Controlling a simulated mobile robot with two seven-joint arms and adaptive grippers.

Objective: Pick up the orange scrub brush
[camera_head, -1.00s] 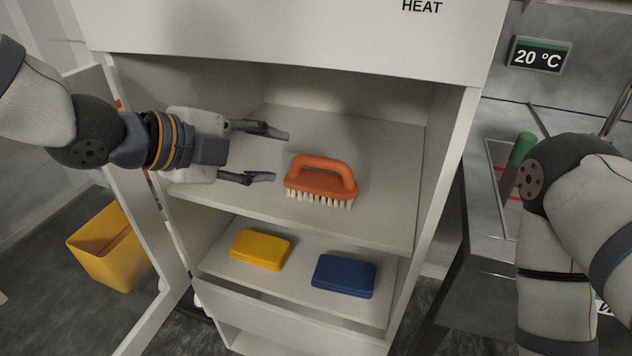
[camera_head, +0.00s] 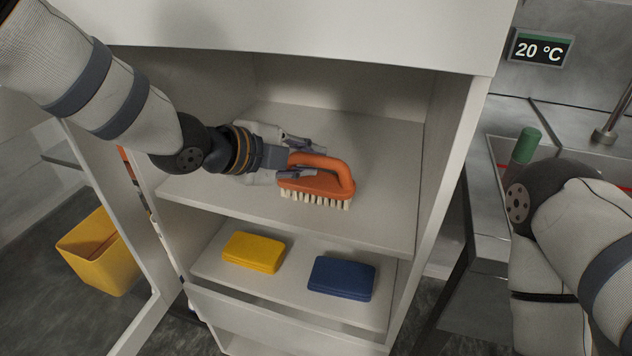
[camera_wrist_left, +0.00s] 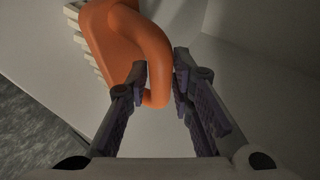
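The orange scrub brush (camera_head: 318,188) sits on the upper shelf, bristles down, with its loop handle on top. My left gripper (camera_head: 303,159) is at the left end of the handle. In the left wrist view, the handle (camera_wrist_left: 155,60) passes between the two fingertips (camera_wrist_left: 160,72). The bristles still appear to rest on the shelf. My right gripper is not in view; only part of my right arm shows at the right edge.
The upper shelf (camera_head: 385,150) has side walls and a ceiling above it. A yellow sponge (camera_head: 253,252) and a blue sponge (camera_head: 342,278) lie on the lower shelf. A yellow bin (camera_head: 100,250) stands at left. A green-capped item (camera_head: 525,145) is by the sink at right.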

